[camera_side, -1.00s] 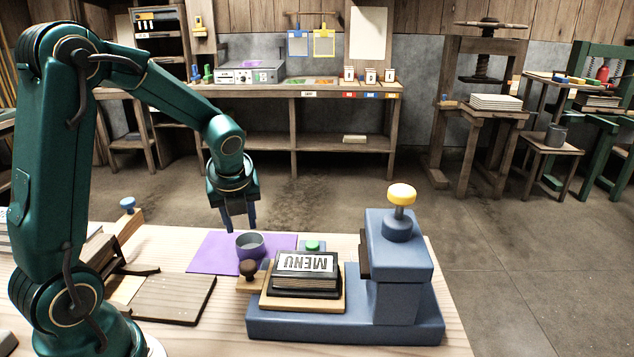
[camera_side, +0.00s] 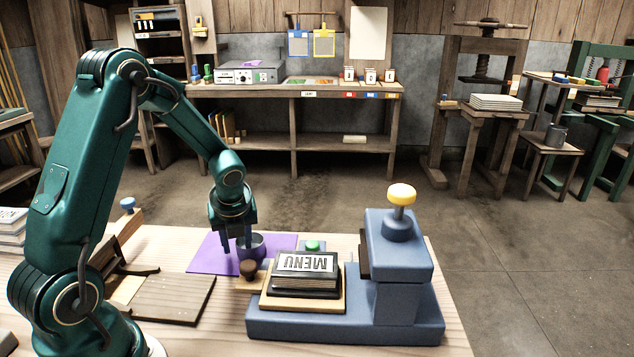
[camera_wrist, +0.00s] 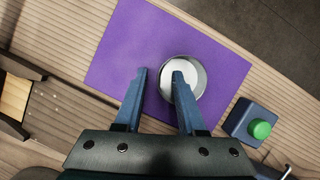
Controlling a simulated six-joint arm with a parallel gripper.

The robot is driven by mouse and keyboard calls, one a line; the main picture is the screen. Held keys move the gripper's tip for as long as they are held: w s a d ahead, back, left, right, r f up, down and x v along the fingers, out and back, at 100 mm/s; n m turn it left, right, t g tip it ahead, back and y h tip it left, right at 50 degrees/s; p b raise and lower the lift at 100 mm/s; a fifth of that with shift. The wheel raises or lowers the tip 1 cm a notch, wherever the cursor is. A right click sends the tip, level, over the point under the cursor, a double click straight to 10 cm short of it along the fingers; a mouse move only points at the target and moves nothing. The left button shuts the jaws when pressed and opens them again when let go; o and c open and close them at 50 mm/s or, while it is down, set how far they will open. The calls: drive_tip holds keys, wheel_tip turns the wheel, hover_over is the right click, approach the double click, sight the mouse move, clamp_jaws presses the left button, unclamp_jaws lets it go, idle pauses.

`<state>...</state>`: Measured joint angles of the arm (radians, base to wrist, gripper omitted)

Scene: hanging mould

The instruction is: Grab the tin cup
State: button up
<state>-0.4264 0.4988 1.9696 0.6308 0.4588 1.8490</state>
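The tin cup (camera_side: 259,247) is a small grey open cup standing upright on a purple mat (camera_side: 210,257) on the workbench. The wrist view shows the cup from above (camera_wrist: 197,82), with a round rim and pale inside. My gripper (camera_side: 240,246) is low at the cup, partly hiding it in the side view. It is open (camera_wrist: 159,73). In the wrist view one blue finger lies left of the cup and the other overlaps the cup's opening, so the cup's left wall lies between them. I cannot tell whether either finger touches it.
A blue press (camera_side: 400,255) with a yellow knob stands right of the mat. Its black MENU block (camera_side: 306,272) and a dark round knob (camera_side: 249,268) are close in front of the cup. A green button (camera_wrist: 261,129) is near the mat. Wooden boards (camera_side: 172,298) lie at left.

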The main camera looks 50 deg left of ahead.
clamp_jaws()
drive_tip(key=shift+r, duration=0.15)
